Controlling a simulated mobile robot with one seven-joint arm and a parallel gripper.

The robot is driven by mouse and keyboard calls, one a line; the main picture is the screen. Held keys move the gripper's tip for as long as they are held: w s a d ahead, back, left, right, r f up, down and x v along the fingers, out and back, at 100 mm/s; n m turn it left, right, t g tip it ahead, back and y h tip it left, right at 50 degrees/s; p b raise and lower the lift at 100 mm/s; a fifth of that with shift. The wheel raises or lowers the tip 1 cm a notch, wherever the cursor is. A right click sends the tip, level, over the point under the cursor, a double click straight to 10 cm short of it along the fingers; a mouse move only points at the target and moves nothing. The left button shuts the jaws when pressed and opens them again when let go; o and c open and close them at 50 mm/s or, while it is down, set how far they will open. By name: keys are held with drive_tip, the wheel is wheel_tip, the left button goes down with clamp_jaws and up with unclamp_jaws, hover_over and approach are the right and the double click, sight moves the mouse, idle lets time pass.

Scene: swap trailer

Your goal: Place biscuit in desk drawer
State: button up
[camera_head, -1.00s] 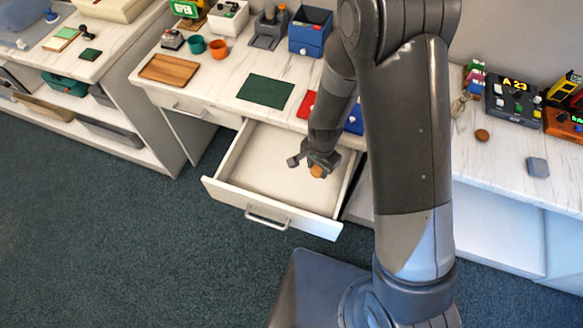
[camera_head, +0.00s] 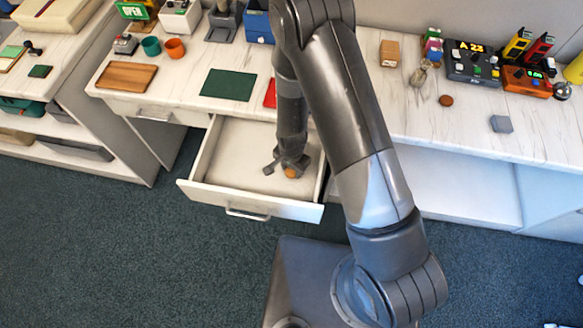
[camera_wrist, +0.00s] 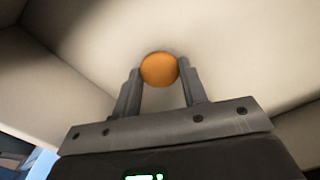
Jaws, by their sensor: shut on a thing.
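The biscuit (camera_head: 291,172) is a small round orange-brown disc. It also shows in the wrist view (camera_wrist: 159,69), held between the two fingers. My gripper (camera_head: 283,168) is shut on it; in the wrist view the fingertips (camera_wrist: 160,78) touch its left and right sides. The desk drawer (camera_head: 215,190) is pulled open below the desk top, with a pale, otherwise bare floor. My gripper and the biscuit are inside the drawer's outline, over its right part. In the wrist view the pale drawer floor and walls surround them. I cannot tell whether the biscuit touches the floor.
The desk top holds a green mat (camera_head: 228,85), a wooden board (camera_head: 126,76) and orange (camera_head: 174,48) and teal cups (camera_head: 151,46). A brown disc (camera_head: 446,100) and a grey hexagonal piece (camera_head: 501,123) lie at right. The drawer handle (camera_head: 247,214) faces the open carpet.

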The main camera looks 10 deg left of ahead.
sight(292, 171)
drive_tip(key=shift+f, duration=0.15)
drive_tip(key=o, duration=0.9)
drive_tip(key=shift+o, duration=0.2)
wheel_tip(292, 171, up, 12)
drive_tip(key=shift+r, duration=0.2)
